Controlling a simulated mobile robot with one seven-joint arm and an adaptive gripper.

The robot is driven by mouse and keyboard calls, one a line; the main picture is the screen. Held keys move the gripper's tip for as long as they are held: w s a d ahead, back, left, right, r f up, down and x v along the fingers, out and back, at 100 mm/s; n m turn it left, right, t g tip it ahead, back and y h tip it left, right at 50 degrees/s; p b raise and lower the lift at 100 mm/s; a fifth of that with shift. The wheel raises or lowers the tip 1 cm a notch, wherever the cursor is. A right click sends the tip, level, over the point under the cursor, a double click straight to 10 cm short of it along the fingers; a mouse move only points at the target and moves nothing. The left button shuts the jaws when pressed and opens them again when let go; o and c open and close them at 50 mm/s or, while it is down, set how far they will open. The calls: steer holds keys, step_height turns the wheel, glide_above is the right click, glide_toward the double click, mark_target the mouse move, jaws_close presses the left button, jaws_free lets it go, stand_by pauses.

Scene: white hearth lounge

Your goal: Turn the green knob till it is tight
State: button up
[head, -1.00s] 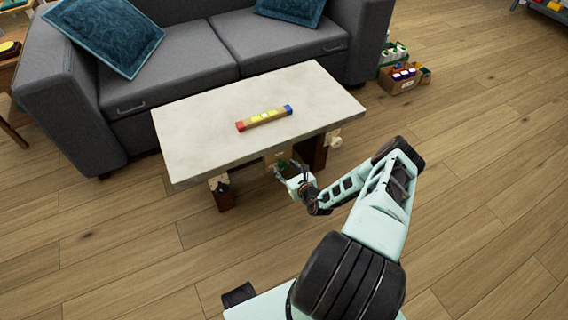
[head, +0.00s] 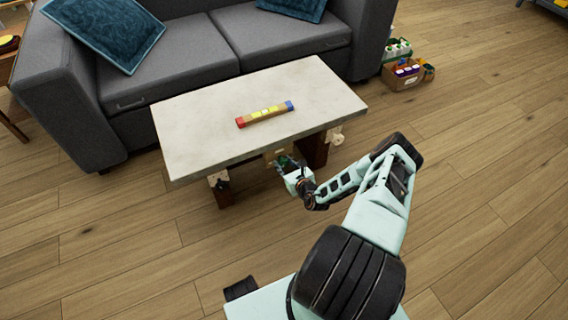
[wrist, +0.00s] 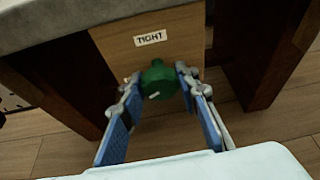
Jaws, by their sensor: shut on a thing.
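The green knob (wrist: 158,78) sits on a wooden panel (wrist: 190,35) under the table's edge, below a white label reading TIGHT (wrist: 151,38). A small white mark shows on the knob's lower part, on the side away from the label. My gripper (wrist: 157,84) is shut on the knob, one blue-padded finger on each side. In the head view my gripper (head: 285,167) is at the table's near side, and the knob is mostly hidden there by the hand.
The pale table top (head: 200,125) overhangs the panel, and dark wooden legs (wrist: 275,50) stand on both sides of it. A coloured bar (head: 264,114) lies on the table. A grey sofa (head: 190,65) stands behind. The floor in front is clear.

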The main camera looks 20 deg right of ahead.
steer(key=shift+c, duration=1)
